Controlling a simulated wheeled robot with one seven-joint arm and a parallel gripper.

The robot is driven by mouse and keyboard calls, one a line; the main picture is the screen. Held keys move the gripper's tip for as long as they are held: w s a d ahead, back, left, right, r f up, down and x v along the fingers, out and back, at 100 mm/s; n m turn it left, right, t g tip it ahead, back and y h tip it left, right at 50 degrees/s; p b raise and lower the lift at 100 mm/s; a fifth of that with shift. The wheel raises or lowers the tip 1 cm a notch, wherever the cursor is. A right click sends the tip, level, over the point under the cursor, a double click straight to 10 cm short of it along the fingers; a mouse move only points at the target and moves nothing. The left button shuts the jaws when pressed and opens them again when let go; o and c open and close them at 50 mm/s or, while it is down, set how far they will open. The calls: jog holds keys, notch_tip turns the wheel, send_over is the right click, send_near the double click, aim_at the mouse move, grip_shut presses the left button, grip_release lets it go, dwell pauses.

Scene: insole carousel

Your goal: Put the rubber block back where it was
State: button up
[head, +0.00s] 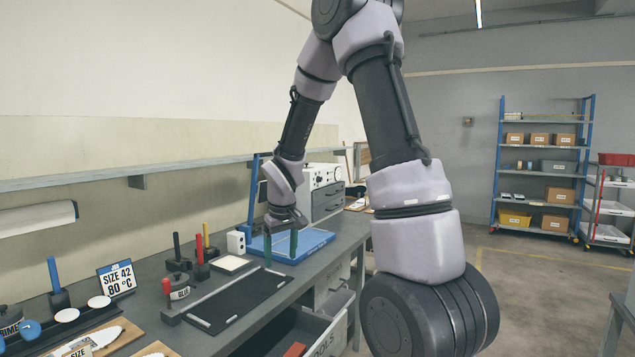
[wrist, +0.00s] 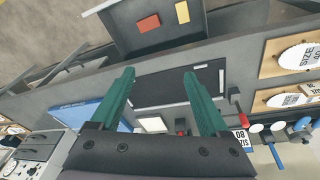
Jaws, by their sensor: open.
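My gripper (head: 281,248) is open and empty above the bench, with its green fingers apart. In the wrist view the gripper (wrist: 160,74) points toward a black mat and an open drawer beyond it. A red block (wrist: 148,23) and a yellow block (wrist: 182,12) lie apart in the grey drawer (wrist: 120,30). In the head view only part of the red block (head: 295,349) shows in the drawer marked TOOLS (head: 325,340). I cannot tell for certain which thing is the rubber block.
The black mat (head: 245,300) lies bare at the bench front, with a metal bar beside it. A blue tray (head: 305,245), a white pad (head: 231,264) and upright-handled tools (head: 201,262) stand near. Insole boards (head: 130,335) and a size sign (head: 116,278) are at left.

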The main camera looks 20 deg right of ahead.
jog(key=s+d+r+m+t, duration=0.15)
jog(key=s+r, duration=0.25)
jog(key=r, duration=0.4)
jog(key=s+r+m+t, duration=0.1)
jog(key=s+r+m, duration=0.1)
jog(key=s+r, duration=0.4)
jog(key=s+r+m+t+y, duration=0.2)
jog(key=s+r+m, duration=0.1)
jog(key=s+r, duration=0.6)
jog(key=s, duration=0.3)
jog(key=shift+s+a+r, duration=0.15)
jog(key=shift+a+r, duration=0.05)
jog(key=shift+r, duration=0.05)
